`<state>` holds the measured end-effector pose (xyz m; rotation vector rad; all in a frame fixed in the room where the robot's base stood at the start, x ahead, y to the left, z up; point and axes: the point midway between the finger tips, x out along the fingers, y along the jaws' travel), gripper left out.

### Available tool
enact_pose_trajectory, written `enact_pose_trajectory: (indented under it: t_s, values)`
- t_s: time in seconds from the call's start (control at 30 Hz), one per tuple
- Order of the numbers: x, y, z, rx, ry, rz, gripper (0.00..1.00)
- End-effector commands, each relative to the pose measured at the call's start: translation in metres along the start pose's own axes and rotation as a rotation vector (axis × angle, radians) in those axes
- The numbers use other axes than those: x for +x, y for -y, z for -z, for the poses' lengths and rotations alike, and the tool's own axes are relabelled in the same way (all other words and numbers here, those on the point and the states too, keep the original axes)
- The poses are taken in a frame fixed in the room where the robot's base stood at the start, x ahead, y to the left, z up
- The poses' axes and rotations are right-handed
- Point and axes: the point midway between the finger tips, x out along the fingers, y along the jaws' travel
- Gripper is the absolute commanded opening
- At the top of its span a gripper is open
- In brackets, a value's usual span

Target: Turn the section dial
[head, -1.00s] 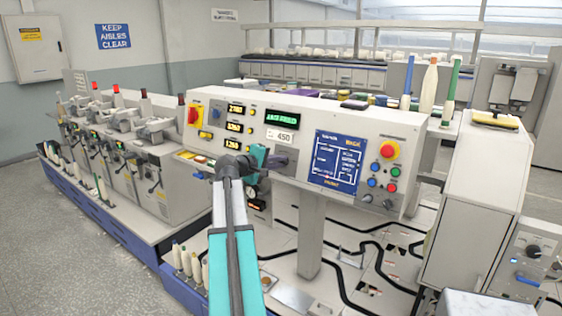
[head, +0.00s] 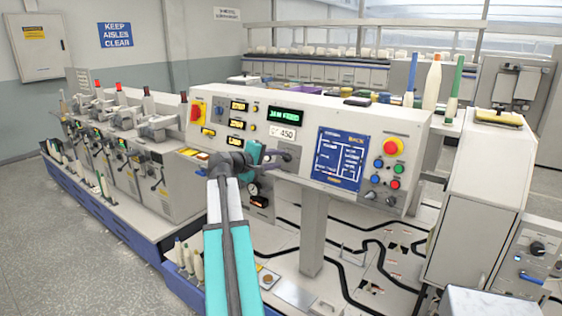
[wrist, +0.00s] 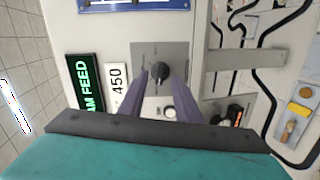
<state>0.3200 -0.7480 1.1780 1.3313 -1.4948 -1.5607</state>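In the head view the dial (head: 287,156) shows on the sloped control panel, just right of my gripper (head: 276,155). In the wrist view the two purple fingers of my gripper (wrist: 161,75) are apart, one on each side of the knob. Whether the fingertips reach around the knob or stop in front of it, I cannot tell. No finger visibly presses on the knob.
The control panel (head: 240,152) carries a green text display (head: 286,116), a blue diagram screen (head: 338,159) and a red emergency button (head: 392,146). Black cables cross the deck below the panel.

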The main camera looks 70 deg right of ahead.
Motion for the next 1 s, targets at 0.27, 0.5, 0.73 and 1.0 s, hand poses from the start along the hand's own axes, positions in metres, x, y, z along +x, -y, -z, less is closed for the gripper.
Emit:
enact_pose_trajectory:
  t_s: [0.27, 0.5, 0.73, 1.0]
  values:
    - [-0.046, 0.002, -0.002, 0.001, -0.002, 0.0, 0.3]
    - [-0.083, 0.002, -0.004, 0.0, 0.0, 0.0, 0.3]
    - [-0.103, 0.0, -0.004, 0.0, 0.001, 0.0, 0.3]
    - [-0.106, 0.0, -0.003, -0.001, 0.001, 0.0, 0.3]
